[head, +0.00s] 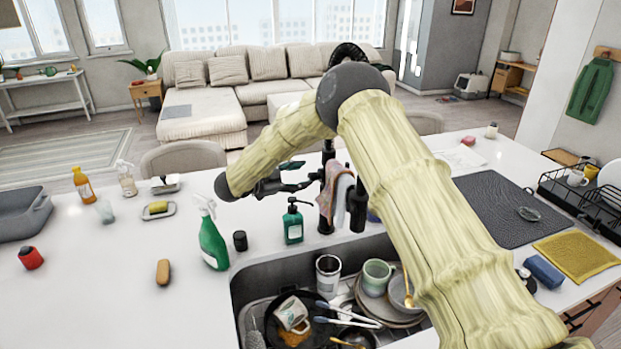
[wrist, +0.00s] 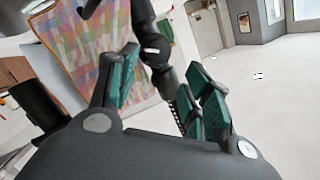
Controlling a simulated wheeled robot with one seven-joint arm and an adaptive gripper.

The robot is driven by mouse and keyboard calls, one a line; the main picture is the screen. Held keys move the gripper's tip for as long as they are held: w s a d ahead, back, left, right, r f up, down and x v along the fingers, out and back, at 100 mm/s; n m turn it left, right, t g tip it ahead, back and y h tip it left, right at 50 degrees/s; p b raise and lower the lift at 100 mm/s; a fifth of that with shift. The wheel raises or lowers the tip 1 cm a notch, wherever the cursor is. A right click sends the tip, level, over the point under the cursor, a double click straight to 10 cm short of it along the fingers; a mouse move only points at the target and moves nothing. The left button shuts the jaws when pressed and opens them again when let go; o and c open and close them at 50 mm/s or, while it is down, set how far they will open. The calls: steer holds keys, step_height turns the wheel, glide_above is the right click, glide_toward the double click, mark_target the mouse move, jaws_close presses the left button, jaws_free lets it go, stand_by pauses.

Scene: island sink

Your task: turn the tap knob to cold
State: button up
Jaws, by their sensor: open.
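The black tap (head: 326,215) stands behind the sink, with its upper part partly hidden by my arm and by cloths hung on it. My gripper (head: 303,176) is at the left side of the tap's upper part, coming from the left. In the wrist view my gripper (wrist: 165,65) is open, with its teal-padded fingers apart. A black part of the tap (wrist: 150,45) with a small white mark shows beyond and between the fingers. I cannot make out clearly which piece is the knob, or whether a finger touches it.
A checked cloth (wrist: 95,40) hangs close to the left finger. The sink (head: 245,290) holds dishes and utensils. A green spray bottle (head: 212,243), a soap dispenser (head: 293,224) and a dark jar (head: 240,241) stand near the tap.

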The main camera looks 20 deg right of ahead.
mark_target(309, 178)
steer(key=shift+s+a+f+m+t+y, duration=0.3)
steer(key=shift+a+m+t, duration=0.2)
steer(key=shift+a+m, duration=0.1)
steer(key=shift+s+a+f+m+t+y, duration=0.2)
steer(key=shift+a+m+t+y, duration=0.1)
steer(key=shift+a+m+t, duration=0.25)
steer(key=shift+d, duration=0.2)
steer(key=shift+g, duration=0.25)
steer(key=p+x, duration=0.4)
steer(key=x, duration=0.2)
steer(key=shift+w+d+r, duration=0.1)
steer(key=shift+w+d, duration=0.05)
steer(key=shift+w+d+f, duration=0.2)
steer(key=shift+d+f, duration=0.05)
steer(key=shift+d, duration=0.1)
steer(key=c, duration=1)
